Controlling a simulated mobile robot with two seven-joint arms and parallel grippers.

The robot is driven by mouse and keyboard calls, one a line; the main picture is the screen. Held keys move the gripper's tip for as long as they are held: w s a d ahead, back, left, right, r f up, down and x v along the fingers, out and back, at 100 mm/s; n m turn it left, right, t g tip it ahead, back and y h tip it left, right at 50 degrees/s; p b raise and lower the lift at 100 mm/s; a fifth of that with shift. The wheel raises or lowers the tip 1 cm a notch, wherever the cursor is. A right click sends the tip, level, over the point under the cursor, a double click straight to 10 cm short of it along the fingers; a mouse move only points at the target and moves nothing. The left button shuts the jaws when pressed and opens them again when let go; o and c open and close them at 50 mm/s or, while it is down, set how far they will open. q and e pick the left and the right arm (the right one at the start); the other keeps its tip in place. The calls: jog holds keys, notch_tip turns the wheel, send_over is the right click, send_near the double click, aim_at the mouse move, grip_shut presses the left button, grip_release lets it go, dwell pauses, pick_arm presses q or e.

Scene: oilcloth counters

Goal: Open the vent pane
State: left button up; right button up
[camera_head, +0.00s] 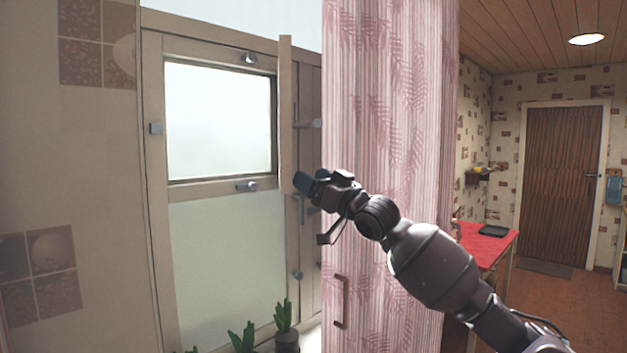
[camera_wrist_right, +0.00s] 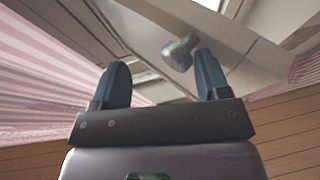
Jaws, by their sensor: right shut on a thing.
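The window (camera_head: 153,210) stands at the left in the head view, with an opening in its upper part that shows pale, frosted light. The vent pane (camera_head: 285,110) appears as a tall narrow frame seen nearly edge-on, standing out at the right side of this opening. My right gripper (camera_head: 305,181) is at the lower end of that frame. In the right wrist view, my blue fingers (camera_wrist_right: 162,80) are apart with the pale frame (camera_wrist_right: 145,30) beyond and between them. A rounded metal knob (camera_wrist_right: 179,53) is close to the right finger. The exact contact is hard to see.
A pink patterned curtain (camera_head: 385,90) hangs just right of the window, behind my right arm. Potted plants (camera_head: 285,325) stand below the window. Farther right are a red-topped counter (camera_head: 485,245) and a brown door (camera_head: 562,180). Open floor (camera_head: 560,300) lies before the door.

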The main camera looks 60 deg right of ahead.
jog(key=shift+s+d+r, duration=0.15)
jog(key=shift+d+r, duration=0.05)
jog(key=b+v, duration=0.2)
jog(key=v, duration=0.8)
jog(key=shift+s+a+f, duration=0.25)
jog(key=shift+f, duration=0.05)
dwell(0.7)
